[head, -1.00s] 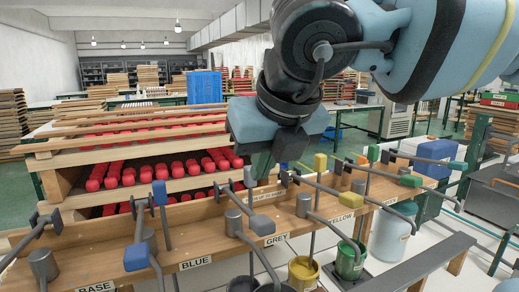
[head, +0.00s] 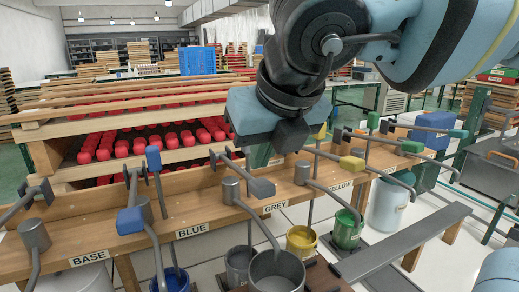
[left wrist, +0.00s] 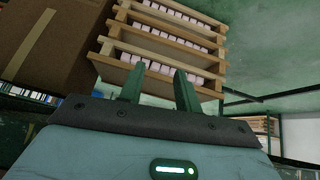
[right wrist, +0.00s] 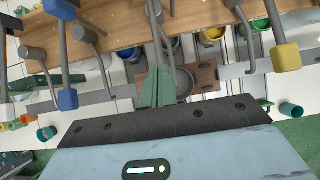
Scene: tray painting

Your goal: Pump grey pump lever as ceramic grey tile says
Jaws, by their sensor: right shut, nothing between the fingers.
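The grey pump lever ends in a grey block (head: 262,188) just above the GREY label (head: 275,207) on the wooden rail. Its pump cylinder (head: 230,190) stands to its left. My right gripper (head: 263,156) is above and behind the grey block in the head view, shut and empty, apparently apart from it. In the right wrist view its green fingers (right wrist: 155,86) point at the grey pump's rods. A grey pot (head: 277,272) is below the label. My left gripper (left wrist: 157,84) is open and empty, away from the rail. I cannot make out the ceramic grey tile.
Blue (head: 129,221) and yellow (head: 352,164) lever ends flank the grey one. A blue paint bucket (head: 172,280), a yellow one (head: 302,241) and a green one (head: 347,230) stand below the rail. Racks of red pieces (head: 105,147) lie behind.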

